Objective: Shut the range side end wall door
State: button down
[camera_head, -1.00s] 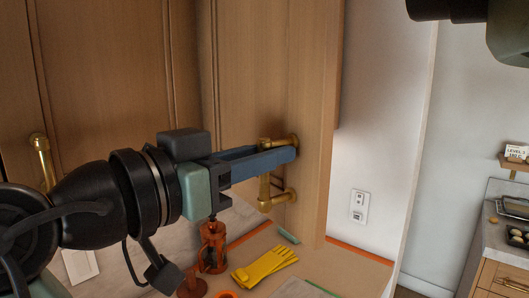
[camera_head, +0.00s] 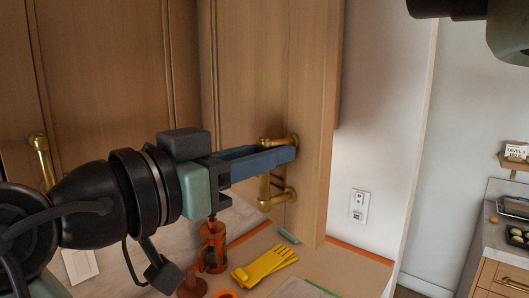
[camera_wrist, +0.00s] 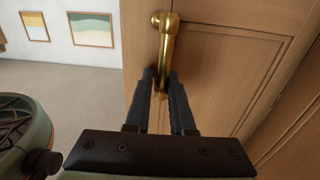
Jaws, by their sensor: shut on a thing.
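The wooden wall cabinet door (camera_head: 248,85) is in the middle of the head view, with its edge facing right. It appears to stand open at an angle to the neighbouring cabinet front. Its brass bar handle (camera_head: 265,188) has two posts and also shows in the wrist view (camera_wrist: 168,42). My gripper (camera_head: 284,154) reaches across from the left at the handle's upper part. In the wrist view my gripper's two dark fingers (camera_wrist: 162,82) lie on either side of the bar, shut on it. The fingers hide part of the handle.
Another cabinet front (camera_head: 105,75) with a brass handle (camera_head: 41,160) is at left. On the counter below are yellow gloves (camera_head: 265,267) and an orange-red bottle-like object (camera_head: 213,246). A white wall with an outlet (camera_head: 359,206) is at right.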

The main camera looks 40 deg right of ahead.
jog(key=shift+w+r, duration=0.15)
jog(key=shift+w, duration=0.05)
